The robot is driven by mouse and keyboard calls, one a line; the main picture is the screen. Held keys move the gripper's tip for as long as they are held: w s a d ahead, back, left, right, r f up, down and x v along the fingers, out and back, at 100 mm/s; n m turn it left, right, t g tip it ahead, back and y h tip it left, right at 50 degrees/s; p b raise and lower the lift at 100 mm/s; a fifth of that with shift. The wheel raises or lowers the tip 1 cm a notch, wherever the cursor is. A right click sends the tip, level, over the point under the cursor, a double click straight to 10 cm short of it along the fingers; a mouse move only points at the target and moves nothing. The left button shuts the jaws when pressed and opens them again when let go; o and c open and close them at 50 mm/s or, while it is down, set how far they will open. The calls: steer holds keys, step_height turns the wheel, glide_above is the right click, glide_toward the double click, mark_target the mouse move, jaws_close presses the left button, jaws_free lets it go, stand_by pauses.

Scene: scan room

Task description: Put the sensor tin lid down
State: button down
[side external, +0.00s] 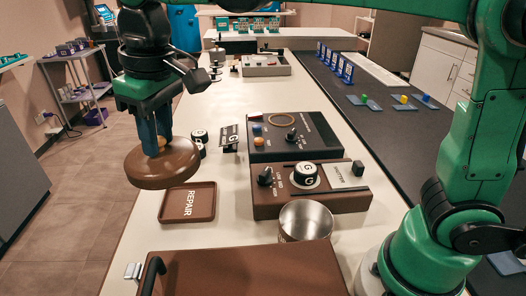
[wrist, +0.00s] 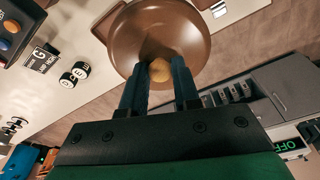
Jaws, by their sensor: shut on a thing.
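The sensor tin lid (side external: 163,168) is a round brown disc with a light knob on top. My gripper (side external: 161,146) is shut on the lid's knob and holds the lid in the air near the table's left edge, to the left of the REPAIR tray. In the wrist view, the two blue fingers of my gripper (wrist: 160,75) stand on either side of the knob, and the lid (wrist: 134,37) fills the upper middle. An open metal tin (side external: 305,221) stands in front of the brown console.
The brown REPAIR tray (side external: 175,213) lies empty on the table. A brown console (side external: 260,203) with knobs and a dark console (side external: 326,150) stand to its right. A brown case (side external: 240,280) fills the front.

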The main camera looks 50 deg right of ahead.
steer(key=f, duration=2)
steer(key=shift+w+a+f, duration=0.15)
steer(key=shift+a+f, duration=0.1)
steer(key=shift+a, duration=0.1)
steer(key=c, duration=0.6)
jaws_free()
steer(key=shift+f, duration=0.1)
steer(key=shift+c, duration=0.2)
step_height(320, 180, up, 12)
steer(key=s, duration=0.2)
steer(key=s+d+m+t, duration=0.2)
steer(key=d, duration=0.6)
steer(key=s+d+m+t, duration=0.2)
steer(key=s+d+t, duration=0.1)
steer(key=d, duration=0.5)
steer(key=shift+s+r+t+h, duration=0.25)
steer(key=shift+t+h, duration=0.05)
